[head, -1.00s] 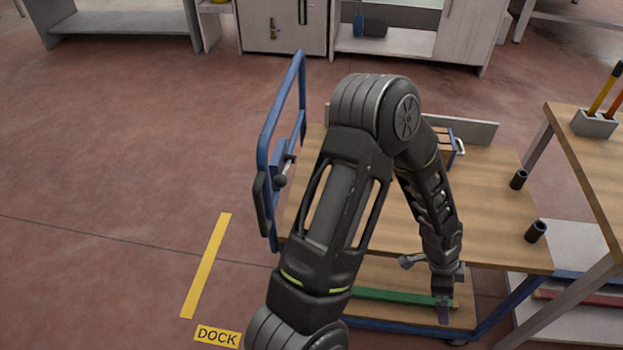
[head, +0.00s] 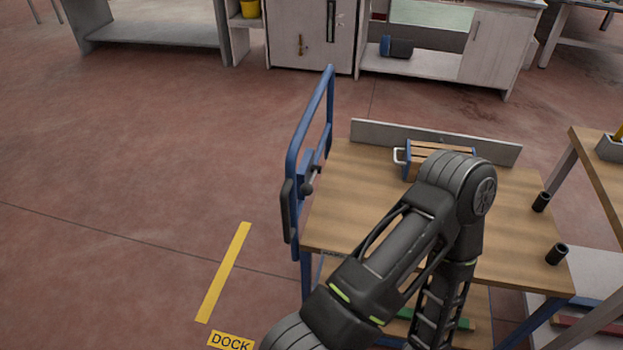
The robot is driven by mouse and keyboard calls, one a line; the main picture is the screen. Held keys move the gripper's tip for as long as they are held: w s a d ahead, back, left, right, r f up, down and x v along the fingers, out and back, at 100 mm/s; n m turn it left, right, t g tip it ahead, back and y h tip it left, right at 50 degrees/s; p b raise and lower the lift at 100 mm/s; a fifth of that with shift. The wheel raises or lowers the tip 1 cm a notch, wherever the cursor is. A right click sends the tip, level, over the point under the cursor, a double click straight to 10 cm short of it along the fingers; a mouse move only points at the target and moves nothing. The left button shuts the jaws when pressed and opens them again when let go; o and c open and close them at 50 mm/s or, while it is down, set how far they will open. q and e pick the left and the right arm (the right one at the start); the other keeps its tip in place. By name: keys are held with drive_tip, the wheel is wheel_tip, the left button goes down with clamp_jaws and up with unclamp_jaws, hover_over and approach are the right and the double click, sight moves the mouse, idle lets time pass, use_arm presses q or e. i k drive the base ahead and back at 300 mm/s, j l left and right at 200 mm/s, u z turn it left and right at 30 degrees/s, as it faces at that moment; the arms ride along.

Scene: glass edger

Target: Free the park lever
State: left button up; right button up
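A blue-framed cart with a wooden top (head: 345,205) stands at centre right. Its upright blue handle frame (head: 291,150) is at the left end. A short lever with a dark ball knob (head: 307,189) sits on a blue block at this frame; I cannot tell for certain that it is the park lever. Nothing touches the knob. One of my arms reaches over the cart's near side, elbow high and forearm pointing down past the bottom edge. Its gripper is out of view, and so is my other gripper. My arm hides part of the cart's near side and lower shelf.
A wooden table (head: 601,168) is close on the right. Open floor lies left, with a yellow strip (head: 224,272) and DOCK label (head: 231,342).

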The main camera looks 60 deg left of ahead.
sight(306, 189)
drive_tip(key=i+j, duration=0.65)
drive_tip(key=j+u, duration=0.1)
drive_tip(key=u, duration=2.6)
